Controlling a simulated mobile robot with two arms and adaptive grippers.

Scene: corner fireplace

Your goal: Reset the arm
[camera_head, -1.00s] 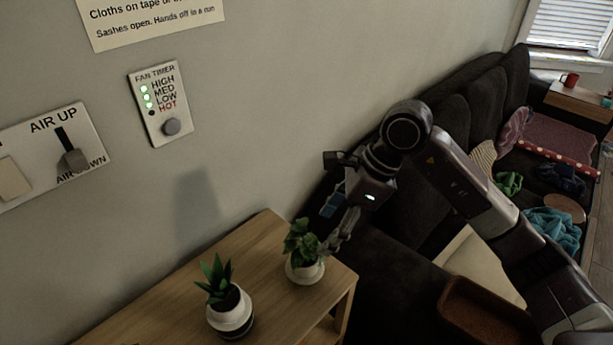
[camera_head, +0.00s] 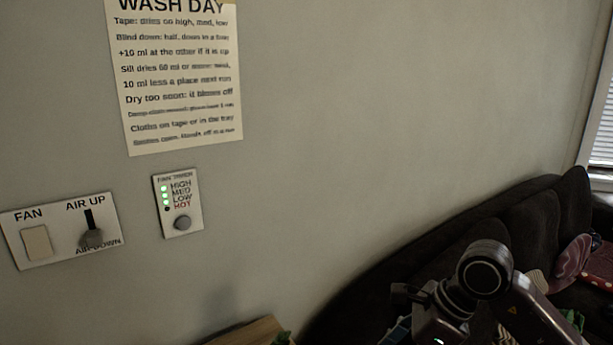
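My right arm (camera_head: 520,305) reaches in from the lower right, in front of the dark sofa. Its dark round wrist joint (camera_head: 485,270) shows near the bottom edge. The fingers of my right gripper are cut off below the picture, so their opening and anything in them are hidden. My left arm and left gripper do not show.
A fan timer panel (camera_head: 194,222) has green lights lit and HOT dark. The switch plate (camera_head: 60,250) has its lever near AIR DOWN. A wash day notice (camera_head: 180,85) hangs above. A dark sofa (camera_head: 480,215) and wooden table corner (camera_head: 245,333) lie below.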

